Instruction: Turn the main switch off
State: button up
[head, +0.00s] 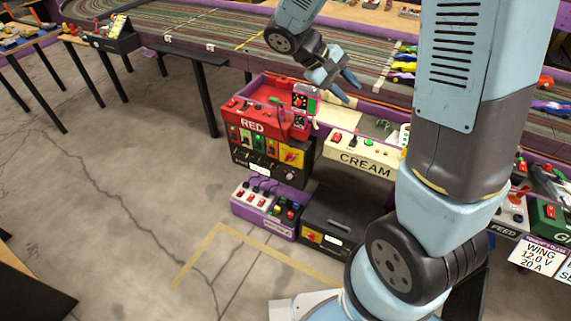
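My gripper (350,91) hangs at the end of my arm above the control boxes. Its fingers are spread apart, with nothing seen between them. No readable label marks a main switch. A red knob on a yellow plate (291,157) sits on the black panel below the red box marked RED (251,126). A similar red and yellow switch (312,237) sits on the lower black box (338,214). A small upright panel with green and red parts (304,101) stands left of and below my gripper. The switch positions are too small to read.
The cream box (362,152) marked CREAM has a red rocker switch and a green button. A purple box (266,211) with red rockers stands on the floor. The slot track (180,30) with several toy cars lies behind. My arm hides part of the right side. Floor at left is clear.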

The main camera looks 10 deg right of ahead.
jog(key=w+a+f+n+t+h, duration=0.25)
jog(key=a+f+t, duration=0.2)
jog(key=f, duration=0.55)
jog(key=w+a+f+n+t+h, duration=0.1)
jog(key=w+a+f+n+t, duration=0.25)
jog(key=a+f, duration=0.4)
jog(key=w+a+f+n+t+h, duration=0.2)
jog(key=w+a+f+n+t, duration=0.15)
jog(key=f, duration=0.85)
jog(key=n+t+y, duration=0.5)
jog(key=n, duration=0.1)
send_near(289, 160)
jog(key=shift+g+h, duration=0.25)
jog(key=x, duration=0.8)
jog(key=shift+w+a, duration=0.1)
jog(key=shift+w, duration=0.05)
grip_shut()
jog(key=shift+a, duration=0.15)
